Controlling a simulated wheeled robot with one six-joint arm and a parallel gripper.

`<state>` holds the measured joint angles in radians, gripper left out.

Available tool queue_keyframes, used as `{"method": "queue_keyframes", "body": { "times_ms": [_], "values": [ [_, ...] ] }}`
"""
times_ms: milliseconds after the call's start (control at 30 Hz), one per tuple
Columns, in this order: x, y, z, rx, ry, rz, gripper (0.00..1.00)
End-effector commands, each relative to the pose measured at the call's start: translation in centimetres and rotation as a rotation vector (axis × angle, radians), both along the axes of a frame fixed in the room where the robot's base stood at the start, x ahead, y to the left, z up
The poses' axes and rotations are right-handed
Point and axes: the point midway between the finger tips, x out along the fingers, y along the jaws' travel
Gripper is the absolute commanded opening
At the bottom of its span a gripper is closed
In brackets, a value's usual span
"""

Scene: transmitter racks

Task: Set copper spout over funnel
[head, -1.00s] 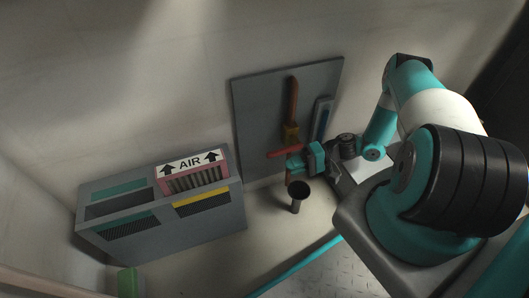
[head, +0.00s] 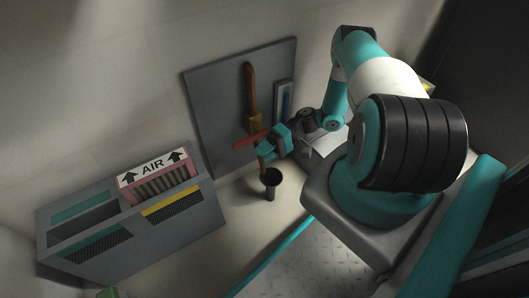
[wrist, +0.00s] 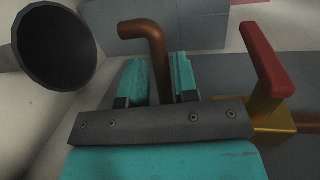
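A red lever (wrist: 264,58) on a brass valve (wrist: 265,105) sits close to the right of my gripper. A grey wall panel (head: 215,110) carries a copper pipe (head: 249,85) and a blue gauge (head: 285,100). A grey rack marked AIR (head: 130,232) stands at left.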

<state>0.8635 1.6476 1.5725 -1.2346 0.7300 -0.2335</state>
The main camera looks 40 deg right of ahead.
Motion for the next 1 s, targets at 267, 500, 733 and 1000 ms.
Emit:
{"method": "queue_keyframes", "body": {
  "times_ms": [267, 500, 733, 1000],
  "values": [
    [-0.1, -0.1, 0.1, 0.002, 0.000, -0.001, 0.42],
    [-0.2, -2.0, 0.6, 0.002, -0.003, -0.005, 0.42],
    [-0.5, -5.8, 1.1, 0.001, -0.002, -0.004, 0.42],
    [-0.8, -7.4, 1.4, 0.002, 0.000, 0.000, 0.42]
  ]
}}
